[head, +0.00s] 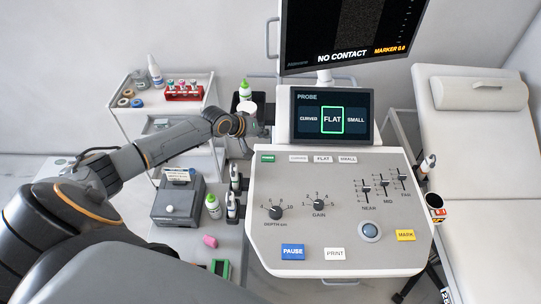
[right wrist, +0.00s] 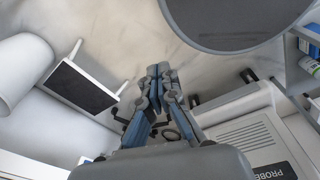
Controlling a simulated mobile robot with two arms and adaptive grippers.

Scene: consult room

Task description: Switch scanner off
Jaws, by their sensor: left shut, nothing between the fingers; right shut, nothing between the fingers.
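The scanner is a console with a light grey panel (head: 330,230). A small green button (head: 267,157) sits at the panel's upper left corner. The upper monitor (head: 350,30) is lit and reads "NO CONTACT". The small touch screen (head: 332,119) is lit, with "FLAT" framed in green. My left gripper (head: 264,130) is shut and empty, just behind the green button and left of the touch screen. I cannot tell its exact height over the panel. My right gripper (right wrist: 158,72) is shut and empty in the right wrist view, away from the panel's buttons.
A white trolley (head: 125,115) with bottles and a red rack stands at the left. A grey box (head: 178,203), a green-capped bottle (head: 213,206) and probes in holders (head: 233,205) are left of the console. An exam couch (head: 480,150) is at the right.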

